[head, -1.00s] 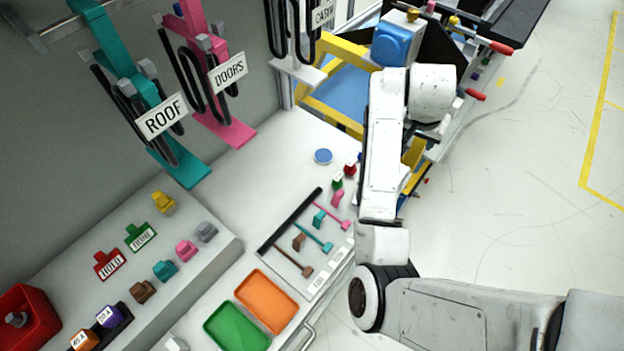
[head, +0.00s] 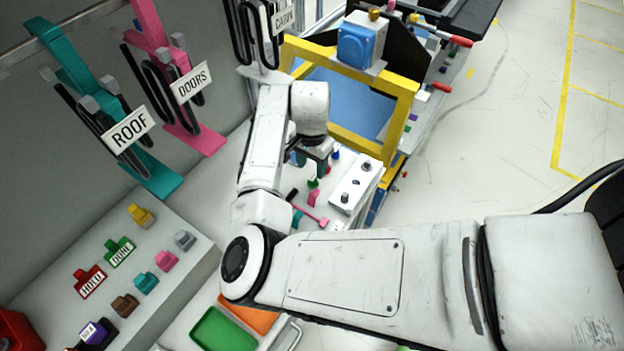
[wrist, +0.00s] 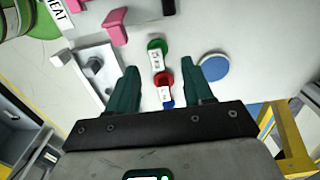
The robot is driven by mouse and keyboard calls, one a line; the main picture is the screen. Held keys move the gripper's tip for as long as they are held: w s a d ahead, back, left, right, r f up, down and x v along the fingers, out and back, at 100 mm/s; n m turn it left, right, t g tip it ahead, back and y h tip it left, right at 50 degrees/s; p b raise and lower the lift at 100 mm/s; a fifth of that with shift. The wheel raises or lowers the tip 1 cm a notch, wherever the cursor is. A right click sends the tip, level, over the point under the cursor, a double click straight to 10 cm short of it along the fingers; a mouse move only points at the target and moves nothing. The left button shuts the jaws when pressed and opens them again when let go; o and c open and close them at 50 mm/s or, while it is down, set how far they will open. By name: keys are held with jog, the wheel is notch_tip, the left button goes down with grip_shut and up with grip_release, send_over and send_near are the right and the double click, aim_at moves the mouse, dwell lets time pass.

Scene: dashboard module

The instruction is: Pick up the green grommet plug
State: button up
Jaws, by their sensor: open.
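The green grommet plug (wrist: 157,45), with a white label, stands on the pale bench in the wrist view, just beyond my fingertips and near the line between them. It also shows in the head view (head: 313,184), just below my gripper. A red plug (wrist: 161,78) with a white label is closer, between my fingers in that picture. A blue plug (wrist: 167,104) is partly hidden by the gripper body. My gripper (wrist: 160,67) is open, with nothing held; in the head view (head: 317,163) it hangs over the bench near the plugs.
A white block with knobs (head: 357,187) stands right of the plugs. A pink piece (wrist: 116,27) and a flat blue disc (wrist: 214,67) lie on either side. The yellow frame (head: 400,112) rises behind. An orange tray (head: 247,312) and green tray (head: 222,330) lie nearer.

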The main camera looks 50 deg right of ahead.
aim_at(313, 176)
jog(key=shift+s+f+p, duration=0.2)
jog(key=shift+f+p, duration=0.55)
jog(key=shift+f, duration=2)
jog(key=shift+c, duration=0.2)
grip_shut()
